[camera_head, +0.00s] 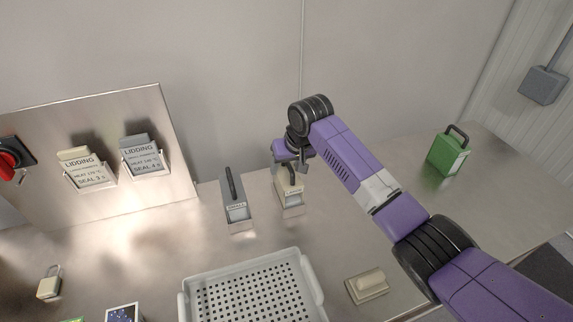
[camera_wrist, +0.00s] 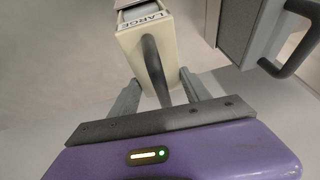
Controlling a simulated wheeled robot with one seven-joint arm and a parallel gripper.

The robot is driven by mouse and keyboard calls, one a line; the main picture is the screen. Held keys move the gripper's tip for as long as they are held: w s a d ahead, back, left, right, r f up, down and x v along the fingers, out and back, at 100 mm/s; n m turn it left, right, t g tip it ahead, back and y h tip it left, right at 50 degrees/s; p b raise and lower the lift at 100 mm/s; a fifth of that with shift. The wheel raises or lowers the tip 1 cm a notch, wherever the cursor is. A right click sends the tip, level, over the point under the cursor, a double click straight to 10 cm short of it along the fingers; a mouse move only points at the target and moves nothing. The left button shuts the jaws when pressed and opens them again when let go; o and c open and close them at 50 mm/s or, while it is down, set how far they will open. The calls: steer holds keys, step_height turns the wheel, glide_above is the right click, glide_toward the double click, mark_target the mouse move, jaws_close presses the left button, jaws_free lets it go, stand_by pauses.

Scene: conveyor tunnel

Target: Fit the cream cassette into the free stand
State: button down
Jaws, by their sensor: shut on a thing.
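The cream cassette (camera_head: 289,189) is upright at the back of the steel counter, below my gripper (camera_head: 289,168). In the wrist view the cream cassette (camera_wrist: 135,48) shows a LARGE label and a dark handle. My gripper (camera_wrist: 160,92) has its fingers on both sides of that handle and is shut on it. A metal stand (camera_head: 292,211) shows at the cassette's lower end; I cannot tell whether the cassette is fully seated. To its left a grey cassette (camera_head: 235,197) labelled SMALL stands upright in a similar holder. It also shows in the wrist view (camera_wrist: 247,28), close beside the cream one.
A white perforated tray (camera_head: 188,303) lies in front. A cream block (camera_head: 367,285) lies right of it. A green cassette (camera_head: 446,157) stands at the far right. A padlock (camera_head: 48,284) is at front left. A back panel (camera_head: 110,105) carries two LIDDING card holders.

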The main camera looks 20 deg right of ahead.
stand_by(0.4)
steer(key=shift+c, duration=2.1)
jaws_free()
steer(key=shift+v, duration=3.95)
